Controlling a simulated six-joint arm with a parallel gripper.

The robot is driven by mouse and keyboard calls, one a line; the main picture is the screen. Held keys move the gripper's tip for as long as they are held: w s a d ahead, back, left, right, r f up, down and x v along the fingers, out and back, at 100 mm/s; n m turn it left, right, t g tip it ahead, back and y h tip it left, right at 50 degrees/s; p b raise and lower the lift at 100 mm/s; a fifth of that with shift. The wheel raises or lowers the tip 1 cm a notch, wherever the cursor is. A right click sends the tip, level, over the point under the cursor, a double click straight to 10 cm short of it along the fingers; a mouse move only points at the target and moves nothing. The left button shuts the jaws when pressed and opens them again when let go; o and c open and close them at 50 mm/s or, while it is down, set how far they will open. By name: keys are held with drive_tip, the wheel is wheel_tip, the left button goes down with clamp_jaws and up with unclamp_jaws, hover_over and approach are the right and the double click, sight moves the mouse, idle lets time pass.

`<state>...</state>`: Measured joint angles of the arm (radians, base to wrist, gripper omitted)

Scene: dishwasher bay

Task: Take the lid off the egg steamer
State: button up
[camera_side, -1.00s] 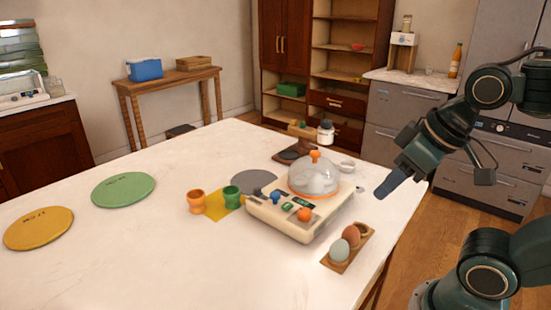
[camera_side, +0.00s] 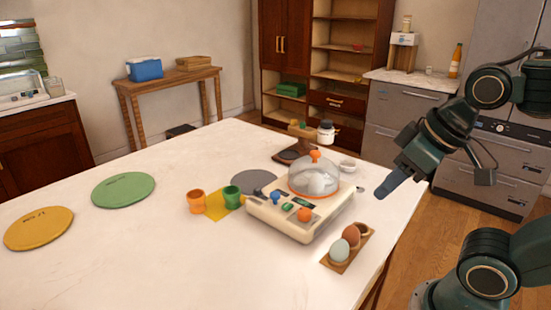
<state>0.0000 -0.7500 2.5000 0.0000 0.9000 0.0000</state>
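The egg steamer (camera_side: 291,222) is a cream appliance with coloured controls, standing near the right side of the white table. Its clear domed lid (camera_side: 313,177) has an orange rim and an orange knob (camera_side: 315,156), and sits on top of the steamer. My gripper (camera_side: 386,194) is to the right of the lid, apart from it, pointing down and left. Its fingers show as one blue-grey shape, so I cannot see whether there is a gap between them. Nothing shows held in it.
A wooden egg holder (camera_side: 341,264) with eggs stands in front of the steamer. Orange (camera_side: 196,202) and green (camera_side: 232,197) cups are to its left. Behind it are a white jar (camera_side: 326,132) and a small white bowl (camera_side: 347,166). The table's left front is clear around green (camera_side: 123,190) and yellow (camera_side: 38,229) discs.

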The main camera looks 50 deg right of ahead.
idle(0.4)
drive_tip(key=o, duration=1.3)
drive_tip(key=shift+w+r, duration=0.1)
drive_tip(key=m+g+y, duration=0.1)
drive_tip(key=m+g, duration=0.5)
drive_tip(key=m, duration=1)
approach(315, 152)
wheel_tip(315, 152, down, 3)
drive_tip(key=shift+a+r, duration=0.1)
drive_tip(key=shift+r, duration=0.05)
drive_tip(key=shift+d, duration=0.25)
drive_tip(key=shift+a+f, duration=0.15)
drive_tip(key=shift+f, duration=0.6)
